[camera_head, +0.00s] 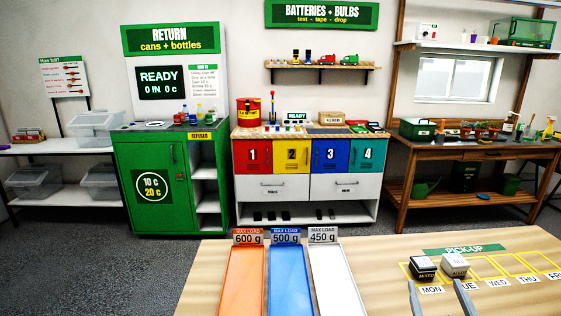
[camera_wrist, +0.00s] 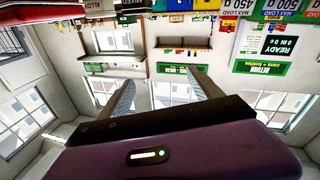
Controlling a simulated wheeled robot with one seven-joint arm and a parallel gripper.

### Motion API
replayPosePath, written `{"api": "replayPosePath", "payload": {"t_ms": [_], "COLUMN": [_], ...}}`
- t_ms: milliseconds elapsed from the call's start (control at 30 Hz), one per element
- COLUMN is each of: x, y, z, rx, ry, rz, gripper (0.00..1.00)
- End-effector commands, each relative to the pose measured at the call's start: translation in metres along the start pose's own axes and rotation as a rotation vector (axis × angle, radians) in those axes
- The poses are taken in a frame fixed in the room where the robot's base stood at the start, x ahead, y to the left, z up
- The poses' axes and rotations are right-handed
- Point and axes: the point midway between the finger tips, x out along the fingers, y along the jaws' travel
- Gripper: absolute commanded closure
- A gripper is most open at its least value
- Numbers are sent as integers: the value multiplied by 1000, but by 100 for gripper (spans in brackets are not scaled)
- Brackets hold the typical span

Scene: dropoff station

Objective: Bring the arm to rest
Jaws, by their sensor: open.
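My gripper (camera_head: 434,284) shows at the bottom right of the head view as two grey fingers spread apart, with nothing between them. They appear in front of the wooden table (camera_head: 205,262), near the MON and TUE labels. How high they are above the table I cannot tell. The fingers of my gripper also show in the wrist view (camera_wrist: 161,78), apart and empty. That view is upside down and looks across the room, past the fingers to walls, windows and shelves. The rest of my arm is mostly out of the head view.
Two small dark-sided boxes, one black-topped (camera_head: 423,267) and one pale-topped (camera_head: 455,264), stand in the PICK-UP area near the fingers. Orange (camera_head: 243,280), blue (camera_head: 288,280) and white (camera_head: 333,280) trays with load signs lie left of them. A green return machine (camera_head: 151,185) stands behind.

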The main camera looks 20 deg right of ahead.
Motion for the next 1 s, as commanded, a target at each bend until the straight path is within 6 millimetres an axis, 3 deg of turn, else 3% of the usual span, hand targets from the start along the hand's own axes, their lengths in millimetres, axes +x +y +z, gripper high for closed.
{"api": "replayPosePath", "payload": {"t_ms": [33, 200, 433, 800, 1000], "x": [-23, -95, -193, -330, -381], "y": [-12, -46, -72, -79, -74], "z": [5, 5, -1, -4, 12], "rx": [-7, 0, 47, 149, 146], "ry": [8, 51, 57, -111, -251], "rz": [-41, -163, -297, -439, -485], "gripper": [26, 26, 26, 26, 26]}}
